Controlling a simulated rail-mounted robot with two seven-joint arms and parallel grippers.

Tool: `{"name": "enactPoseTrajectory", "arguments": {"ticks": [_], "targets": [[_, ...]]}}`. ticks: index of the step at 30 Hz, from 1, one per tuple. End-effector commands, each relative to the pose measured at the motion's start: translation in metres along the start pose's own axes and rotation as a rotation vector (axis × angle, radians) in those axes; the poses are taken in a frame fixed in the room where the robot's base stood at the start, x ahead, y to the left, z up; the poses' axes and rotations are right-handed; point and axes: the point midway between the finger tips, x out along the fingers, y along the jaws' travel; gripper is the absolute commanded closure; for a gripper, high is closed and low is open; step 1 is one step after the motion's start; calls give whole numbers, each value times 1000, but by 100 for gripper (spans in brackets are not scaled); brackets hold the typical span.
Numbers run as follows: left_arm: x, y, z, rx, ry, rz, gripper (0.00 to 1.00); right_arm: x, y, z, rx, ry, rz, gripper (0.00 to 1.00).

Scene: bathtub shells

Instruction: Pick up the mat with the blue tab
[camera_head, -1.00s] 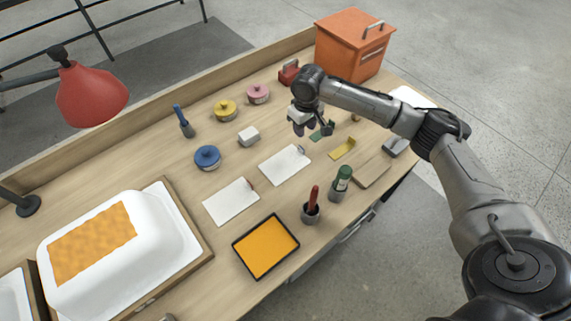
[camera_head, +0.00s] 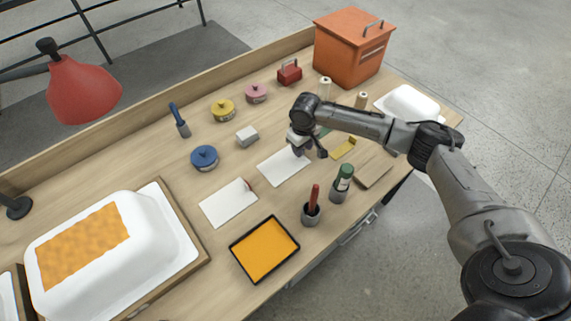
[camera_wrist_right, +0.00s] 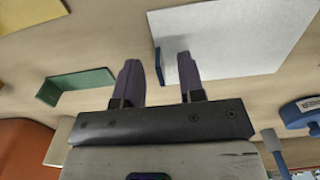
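A white rectangular mat (camera_head: 280,168) lies flat on the bench under my right gripper (camera_head: 308,154). The gripper hides this mat's tab in the head view. In the right wrist view the white mat (camera_wrist_right: 230,38) has a small dark bluish tab (camera_wrist_right: 159,62) on its edge. I cannot tell whether the fingers touch the bench. My left gripper is not in view.
A green-topped bottle (camera_head: 343,181), a cup with a red handle (camera_head: 311,208) and an orange tray (camera_head: 264,249) stand in front. A blue tin (camera_head: 204,157) sits left. An orange box (camera_head: 350,48) stands behind.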

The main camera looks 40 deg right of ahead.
Motion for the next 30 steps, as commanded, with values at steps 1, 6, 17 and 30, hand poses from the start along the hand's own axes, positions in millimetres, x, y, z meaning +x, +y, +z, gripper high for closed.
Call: {"name": "enactPoseTrajectory", "arguments": {"ticks": [1, 6, 17, 30], "targets": [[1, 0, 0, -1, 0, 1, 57, 3, 0, 0, 0, 0, 0, 64], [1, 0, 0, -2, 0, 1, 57, 3, 0, 0, 0, 0, 0, 64], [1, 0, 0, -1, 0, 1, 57, 2, 0, 0, 0, 0, 1, 95], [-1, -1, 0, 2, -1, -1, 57, -2, 0, 0, 0, 1, 0, 100]]}}
